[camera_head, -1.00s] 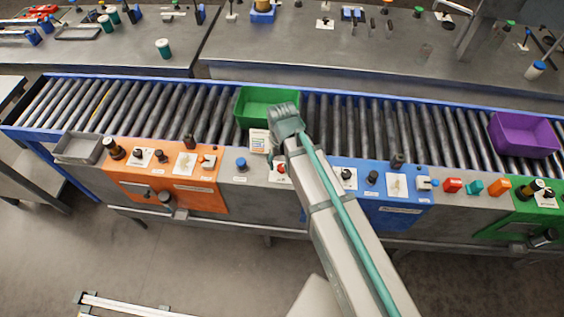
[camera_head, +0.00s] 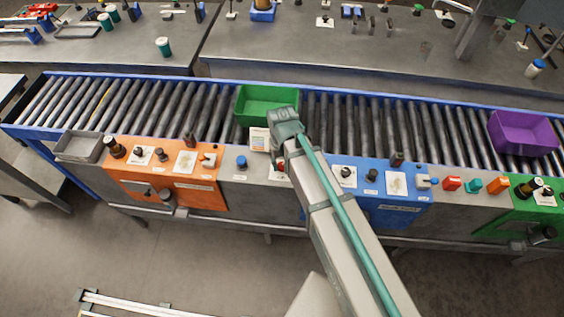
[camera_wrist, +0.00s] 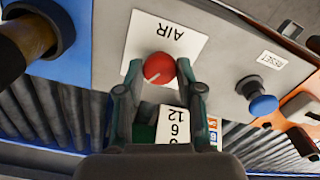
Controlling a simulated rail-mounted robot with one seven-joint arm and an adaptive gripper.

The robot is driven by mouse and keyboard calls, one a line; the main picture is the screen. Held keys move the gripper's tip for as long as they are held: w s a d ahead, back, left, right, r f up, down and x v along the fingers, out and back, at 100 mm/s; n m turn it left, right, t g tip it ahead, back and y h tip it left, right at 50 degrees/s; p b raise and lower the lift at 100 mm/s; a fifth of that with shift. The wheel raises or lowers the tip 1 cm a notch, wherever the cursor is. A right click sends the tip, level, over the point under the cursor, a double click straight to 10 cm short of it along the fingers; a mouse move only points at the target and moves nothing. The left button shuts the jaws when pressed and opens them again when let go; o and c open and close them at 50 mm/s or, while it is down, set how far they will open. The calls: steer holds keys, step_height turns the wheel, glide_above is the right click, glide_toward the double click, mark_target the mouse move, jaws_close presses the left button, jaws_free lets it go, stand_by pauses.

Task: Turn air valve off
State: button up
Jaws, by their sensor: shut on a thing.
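In the head view my arm reaches over the grey panel between the orange and blue panels. A sliver of the red knob (camera_head: 280,167) shows beside the arm; the fingertips are hidden there.
A blue button marked RESET (camera_wrist: 263,104) sits beside the valve on the same panel. A green bin (camera_head: 266,104) and a purple bin (camera_head: 523,133) stand on the roller conveyor (camera_head: 370,132).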

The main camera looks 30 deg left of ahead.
steer(key=shift+n, duration=0.4)
steer(key=n+b, duration=0.1)
steer(key=n, duration=0.2)
steer(key=shift+n+b, duration=0.35)
steer(key=shift+n, duration=0.05)
steer(key=n+b, duration=0.1)
steer(key=n, duration=0.3)
steer(key=n+b, duration=0.1)
steer(key=n, duration=0.8)
steer(key=shift+n, duration=0.3)
steer(key=o, duration=1.1)
steer(key=shift+o, duration=0.2)
